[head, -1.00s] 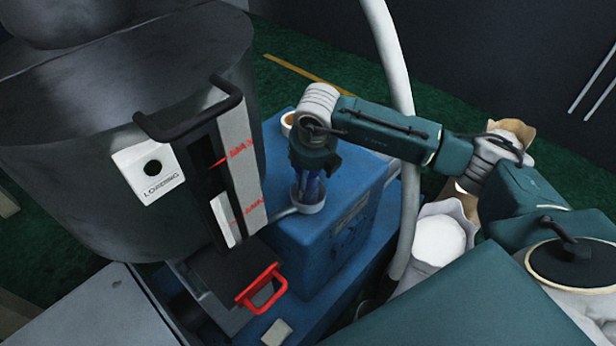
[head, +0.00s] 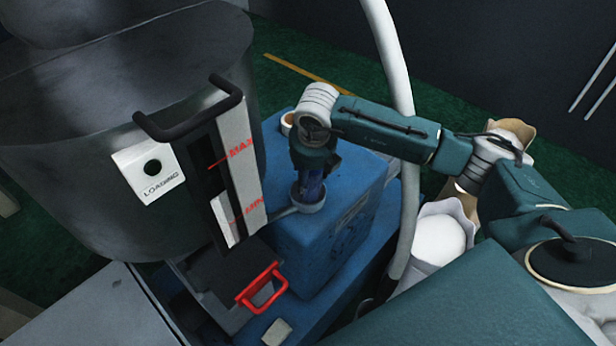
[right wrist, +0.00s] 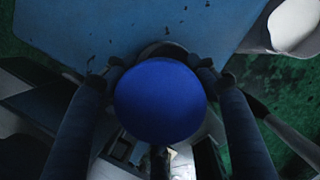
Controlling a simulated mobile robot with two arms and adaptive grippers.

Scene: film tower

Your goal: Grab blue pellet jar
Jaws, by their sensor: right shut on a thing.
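My right gripper (head: 310,185) points down over the blue box at the centre of the head view. In the right wrist view its two fingers stand on either side of a round, smooth blue top, the blue pellet jar (right wrist: 160,102), and are shut on it. In the head view the gripper hides most of the jar. A pale round rim (head: 309,205) shows just below the fingertips; I cannot tell whether it belongs to the jar. My left gripper is not in view.
The blue box (head: 310,245) carries a small pale cup or roll (head: 288,122) behind the gripper. A large grey hopper (head: 90,190) with a black handle stands close on the left. A red handle (head: 262,287) is in front. A pale hose (head: 405,180) and open sacks (head: 440,240) are on the right.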

